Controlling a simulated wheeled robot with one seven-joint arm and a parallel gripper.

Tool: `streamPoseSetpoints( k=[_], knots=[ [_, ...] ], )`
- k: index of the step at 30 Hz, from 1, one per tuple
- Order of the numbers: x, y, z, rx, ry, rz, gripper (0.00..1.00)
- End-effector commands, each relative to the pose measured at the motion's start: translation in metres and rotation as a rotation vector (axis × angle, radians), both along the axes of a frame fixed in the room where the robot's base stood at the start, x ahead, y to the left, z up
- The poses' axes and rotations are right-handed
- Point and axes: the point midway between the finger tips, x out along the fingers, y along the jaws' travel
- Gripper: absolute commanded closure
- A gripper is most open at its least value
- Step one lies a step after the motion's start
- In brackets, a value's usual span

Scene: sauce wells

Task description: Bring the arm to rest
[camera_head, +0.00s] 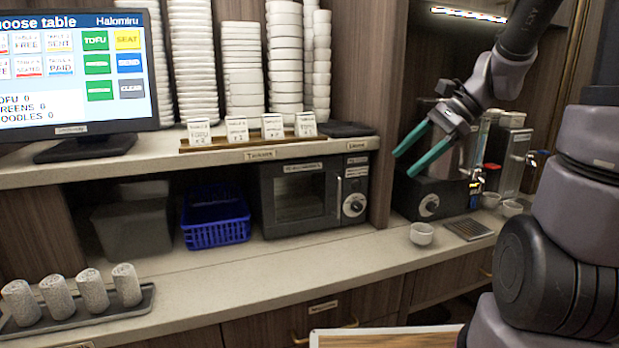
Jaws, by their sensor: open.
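My gripper (418,158) is at the right of the head view, at the end of my arm (499,75). Its two teal fingers point down and left and stand apart. Nothing shows between them. The gripper is in front of the dispenser area, above the counter (290,267). A small white cup (421,234) stands on the counter below it, apart from the fingers. My lower arm links fill the right edge.
A microwave (307,196) and blue basket (215,220) sit under the shelf. Dispensers (511,155) stand behind my gripper. A screen (75,70), stacked white bowls (243,70) and a tray of rolled towels (141,303) are left. The middle counter is clear.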

Motion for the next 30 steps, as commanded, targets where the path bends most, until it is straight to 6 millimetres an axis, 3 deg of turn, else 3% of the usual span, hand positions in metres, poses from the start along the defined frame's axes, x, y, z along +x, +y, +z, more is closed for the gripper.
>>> streamPoseSetpoints(
  k=[6, 15, 21, 30],
  knots=[
    [-0.045, -0.004, 0.038, -0.328, -0.32, 0.267, 0.24],
    [-0.085, -0.024, 0.087, -0.697, -0.711, 0.526, 0.24],
    [-0.094, -0.031, 0.1, -0.793, -0.812, 0.582, 0.24],
    [-0.095, -0.031, 0.101, -0.796, -0.816, 0.585, 0.24]
  ],
)
